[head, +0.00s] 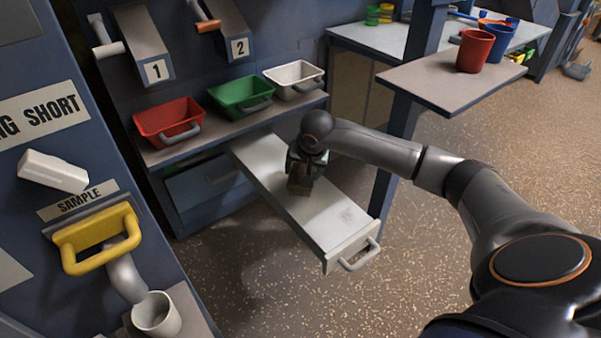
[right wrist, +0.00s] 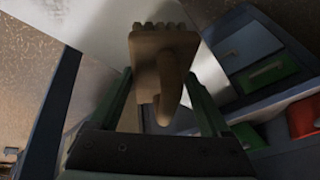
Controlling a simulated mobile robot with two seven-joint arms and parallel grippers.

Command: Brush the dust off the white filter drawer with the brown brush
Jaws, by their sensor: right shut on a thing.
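The white filter drawer (head: 330,222) is pulled out from the blue cabinet, with a grey handle at its front end. A small greyish dust patch (head: 347,215) shows on its top near the front. My right gripper (head: 304,168) is over the middle of the drawer, shut on the brown brush (head: 299,185). In the right wrist view the brush (right wrist: 166,48) stands between the two green fingers (right wrist: 163,95), its bristles toward the pale drawer surface (right wrist: 95,25). I cannot tell whether the bristles touch it. My left gripper is not in view.
Red (head: 168,121), green (head: 240,96) and white (head: 294,79) bins stand on the shelf behind the drawer. A yellow handle (head: 98,238) and grey cup (head: 157,315) are at left. A side shelf (head: 425,82) holds red and blue cups. The floor right of the drawer is clear.

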